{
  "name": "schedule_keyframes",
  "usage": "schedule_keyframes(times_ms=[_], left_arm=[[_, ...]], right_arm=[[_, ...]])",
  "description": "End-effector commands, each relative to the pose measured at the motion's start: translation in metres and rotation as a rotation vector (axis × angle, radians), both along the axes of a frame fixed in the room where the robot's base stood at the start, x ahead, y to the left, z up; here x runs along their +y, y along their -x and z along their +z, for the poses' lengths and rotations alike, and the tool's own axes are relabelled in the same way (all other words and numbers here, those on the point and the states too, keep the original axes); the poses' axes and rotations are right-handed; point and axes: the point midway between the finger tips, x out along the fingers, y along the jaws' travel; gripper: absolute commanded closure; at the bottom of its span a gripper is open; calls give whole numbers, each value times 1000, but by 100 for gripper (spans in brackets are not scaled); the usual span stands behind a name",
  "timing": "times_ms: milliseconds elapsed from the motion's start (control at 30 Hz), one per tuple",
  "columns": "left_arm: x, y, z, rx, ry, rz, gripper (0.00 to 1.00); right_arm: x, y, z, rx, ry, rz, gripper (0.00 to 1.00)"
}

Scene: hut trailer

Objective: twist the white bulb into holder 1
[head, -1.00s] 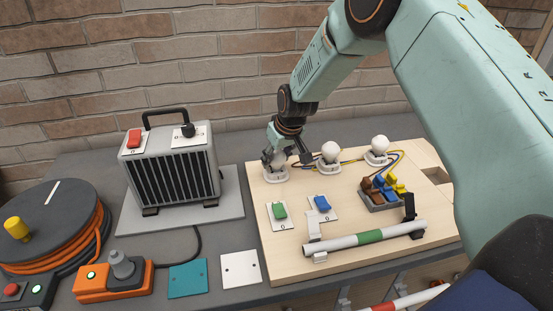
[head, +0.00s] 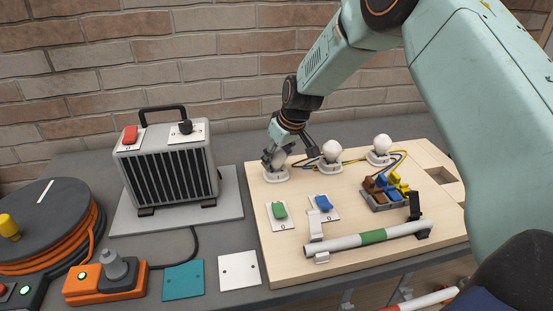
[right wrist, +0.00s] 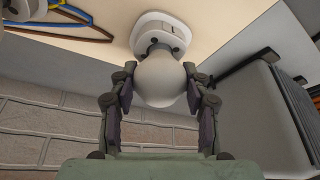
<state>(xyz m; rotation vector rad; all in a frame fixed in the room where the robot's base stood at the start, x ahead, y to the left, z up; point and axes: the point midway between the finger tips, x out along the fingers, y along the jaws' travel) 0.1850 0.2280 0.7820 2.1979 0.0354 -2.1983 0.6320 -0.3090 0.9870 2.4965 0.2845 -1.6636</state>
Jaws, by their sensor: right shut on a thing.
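The white bulb (head: 281,155) is between the fingers of my right gripper (head: 276,157) at the left end of the wooden board. In the right wrist view the bulb (right wrist: 162,80) is gripped from both sides by the fingers of the gripper (right wrist: 162,92). Its neck end meets holder 1 (head: 276,176), a round white socket marked 1. The holder (right wrist: 161,32) also shows beyond the bulb in the right wrist view. How deep the bulb sits cannot be told. My left gripper is not in view.
Two more holders with white bulbs (head: 332,151) (head: 382,144) stand to the right on the board (head: 295,256). Blue and yellow wires run behind. A grey heater (head: 168,168) stands to the left.

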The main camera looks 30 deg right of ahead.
Motion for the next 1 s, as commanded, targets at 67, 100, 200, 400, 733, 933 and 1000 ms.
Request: schedule_keyframes(times_ms=[67,100,200,400,733,933,1000], left_arm=[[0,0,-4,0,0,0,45],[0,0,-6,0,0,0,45],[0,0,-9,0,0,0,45],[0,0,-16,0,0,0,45],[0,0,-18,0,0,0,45],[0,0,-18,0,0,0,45],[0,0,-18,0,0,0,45]], right_arm=[[0,0,-1,0,0,13,70],[0,0,-1,0,0,21,70],[0,0,-1,0,1,38,70],[0,0,-1,-1,-1,74,70],[0,0,0,-1,0,94,70],[0,0,0,0,0,94,41],[0,0,0,0,0,94,35]])
